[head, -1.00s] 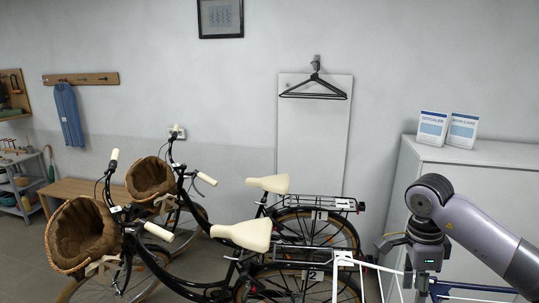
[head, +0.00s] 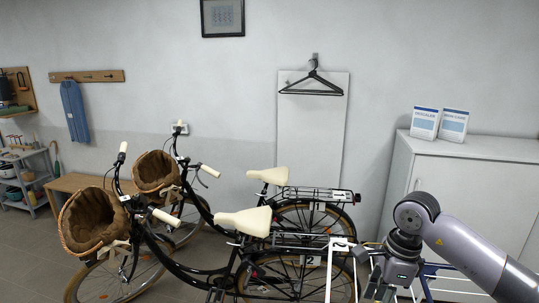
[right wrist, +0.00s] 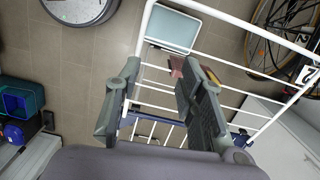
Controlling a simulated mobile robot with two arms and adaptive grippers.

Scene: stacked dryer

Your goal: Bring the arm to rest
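My right arm comes in from the lower right in the head view, in front of the white cabinet. My right gripper (head: 376,288) hangs low beside a white drying rack (head: 336,262), its fingers pointing down and partly cut off by the lower edge. In the right wrist view the two dark fingers of my right gripper (right wrist: 157,88) stand apart with a gap between them and nothing gripped. The white bars of the rack (right wrist: 140,65) lie below and around the fingers; I cannot tell whether they touch. My left gripper is not in view.
Two bicycles (head: 250,222) stand left of my right arm. A white cabinet (head: 466,176) with two small signs is behind the arm. A black hanger (head: 313,82) hangs on the wall. In the wrist view a green bin (right wrist: 24,95) is at the left and a pale blue-topped object (right wrist: 172,30) is at the top.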

